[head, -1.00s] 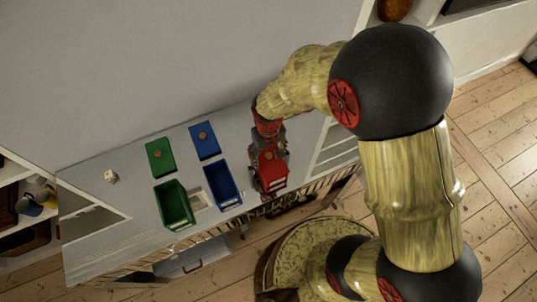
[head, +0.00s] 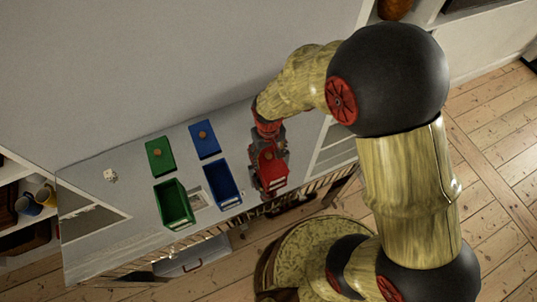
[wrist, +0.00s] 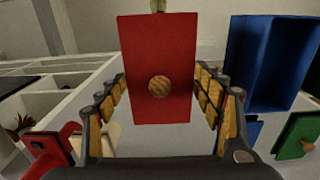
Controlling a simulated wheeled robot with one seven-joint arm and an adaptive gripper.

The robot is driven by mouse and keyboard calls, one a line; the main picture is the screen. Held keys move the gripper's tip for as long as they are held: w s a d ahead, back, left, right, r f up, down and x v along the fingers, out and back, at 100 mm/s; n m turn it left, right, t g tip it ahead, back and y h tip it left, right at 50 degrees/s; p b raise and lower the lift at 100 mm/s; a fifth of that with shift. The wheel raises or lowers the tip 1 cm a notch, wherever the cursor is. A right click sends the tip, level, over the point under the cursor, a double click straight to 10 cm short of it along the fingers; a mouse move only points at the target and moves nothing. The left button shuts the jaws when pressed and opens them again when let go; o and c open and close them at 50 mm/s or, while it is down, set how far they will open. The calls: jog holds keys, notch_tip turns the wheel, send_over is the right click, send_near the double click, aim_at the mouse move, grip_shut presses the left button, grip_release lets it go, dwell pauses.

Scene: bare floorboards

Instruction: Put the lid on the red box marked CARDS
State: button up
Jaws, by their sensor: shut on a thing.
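A red lid (wrist: 140,50) with a round wooden knob faces the camera in the wrist view. My gripper (wrist: 160,80) has one finger along each side of it and is shut on it. In the head view my gripper (head: 268,155) is at the right part of the white top. The red box (head: 273,180) with a pale label on its front is directly below and in front of it. The lettering is too small to read. My gripper hides much of the box, and I cannot tell whether lid and box touch.
A blue box (head: 222,187) and a green box (head: 174,205) stand open to the left. Behind them lie a blue lid (head: 204,140) and a green lid (head: 160,156), each with a knob. A small white die (head: 110,175) lies far left. The top's front edge is close.

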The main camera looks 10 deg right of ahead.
jog(key=o, duration=1.1)
jog(key=shift+c, duration=0.2)
jog(key=o, duration=0.4)
jog(key=shift+r, duration=0.1)
jog(key=shift+r+p, duration=2.7)
jog(key=shift+r, duration=0.75)
